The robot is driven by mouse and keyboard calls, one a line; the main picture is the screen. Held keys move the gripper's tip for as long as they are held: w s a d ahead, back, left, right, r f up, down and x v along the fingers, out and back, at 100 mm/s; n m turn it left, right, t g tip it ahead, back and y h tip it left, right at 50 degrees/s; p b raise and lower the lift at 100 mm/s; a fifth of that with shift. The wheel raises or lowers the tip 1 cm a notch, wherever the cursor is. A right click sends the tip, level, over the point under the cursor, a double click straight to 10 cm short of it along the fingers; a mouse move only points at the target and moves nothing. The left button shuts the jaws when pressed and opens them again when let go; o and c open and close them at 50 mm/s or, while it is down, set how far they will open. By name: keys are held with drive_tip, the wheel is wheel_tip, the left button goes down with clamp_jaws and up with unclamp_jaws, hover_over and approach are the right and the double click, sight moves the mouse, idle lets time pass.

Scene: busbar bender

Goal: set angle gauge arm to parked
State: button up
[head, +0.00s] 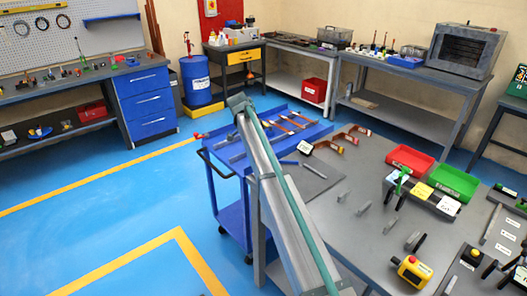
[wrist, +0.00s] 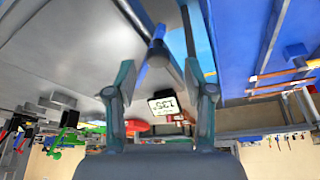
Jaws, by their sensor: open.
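My gripper (wrist: 160,80) is open in the wrist view, its two teal-grey fingers apart with nothing clearly held. That view is upside down. A small white display reading 135 (wrist: 163,104) shows between the fingers; I cannot tell how far beyond them it is. The display also stands on the grey bench in the head view (head: 305,147). A short blue bar (head: 289,162) lies beside it, over a dark flat plate (head: 309,177). Which part is the gauge arm is unclear. In the head view I cannot make out my gripper.
A blue cart (head: 215,177) with copper bars stands left of the bench. Blue floor (head: 110,215) is free at left.

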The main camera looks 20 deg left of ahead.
drive_tip(key=v, duration=0.9)
drive_tip(key=shift+r, duration=0.4)
drive_tip(key=shift+s+a, duration=0.1)
